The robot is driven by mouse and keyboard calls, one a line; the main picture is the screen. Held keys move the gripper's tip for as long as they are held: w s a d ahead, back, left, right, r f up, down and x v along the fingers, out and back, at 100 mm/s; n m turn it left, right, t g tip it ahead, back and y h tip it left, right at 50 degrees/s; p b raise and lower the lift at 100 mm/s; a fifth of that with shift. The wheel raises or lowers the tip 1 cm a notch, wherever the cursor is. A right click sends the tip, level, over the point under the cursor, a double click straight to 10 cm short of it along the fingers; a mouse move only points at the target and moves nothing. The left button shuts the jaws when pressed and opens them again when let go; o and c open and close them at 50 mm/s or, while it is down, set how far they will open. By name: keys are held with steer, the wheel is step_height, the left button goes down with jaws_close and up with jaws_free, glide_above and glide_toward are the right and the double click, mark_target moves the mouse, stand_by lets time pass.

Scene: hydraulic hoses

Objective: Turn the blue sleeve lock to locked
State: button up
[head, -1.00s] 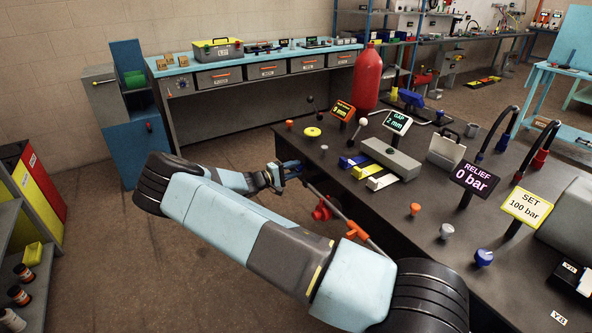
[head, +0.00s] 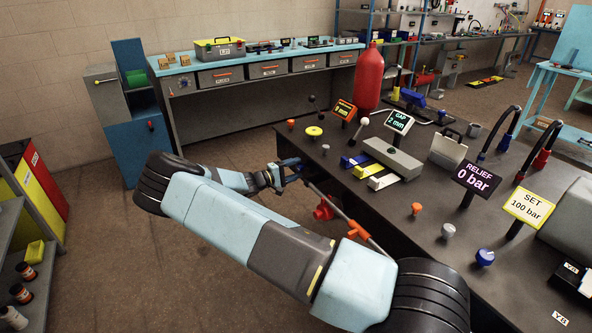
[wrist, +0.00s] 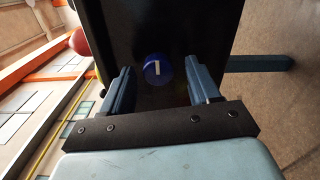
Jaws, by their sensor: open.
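The blue sleeve lock (wrist: 153,71), a round blue piece with a white mark on its face, shows in the wrist view against a dark surface. It lies between the two blue fingers of my gripper (wrist: 160,79), with dark gaps showing on both sides. The fingers are spread apart and I cannot tell how far the lock is beyond their tips. In the head view my gripper (head: 287,172) is at the left edge of the dark bench, and I cannot make out the lock there.
The dark bench (head: 375,215) carries a grey block with coloured strips (head: 390,158), small display signs and several knobs, including a blue knob (head: 485,257) at the right. A red valve handle (head: 323,210) sits below the bench edge. Open floor lies to the left.

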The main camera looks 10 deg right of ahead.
steer(key=v, duration=1.3)
steer(key=shift+a, duration=0.25)
steer(key=s+d+r+m+g+y, duration=0.3)
steer(key=s+d+r+y, duration=0.35)
steer(key=s+r, duration=0.4)
steer(key=s+d+r+m+g+y, duration=0.25)
steer(key=s+d+r+y, duration=0.45)
steer(key=r, duration=0.7)
steer(key=s+r+t+y, duration=0.1)
steer(key=s+r, duration=0.4)
steer(key=s, duration=0.4)
steer(key=s+r+t+y, duration=0.1)
steer(key=s+r+t, duration=0.1)
steer(key=s+r, duration=0.3)
steer(key=s+r+t+y, duration=0.1)
steer(key=s+r, duration=0.3)
steer(key=s, duration=0.9)
steer(key=shift+d+r+t+y, duration=0.4)
steer(key=shift+d+t, duration=0.1)
steer(key=shift+t, duration=0.25)
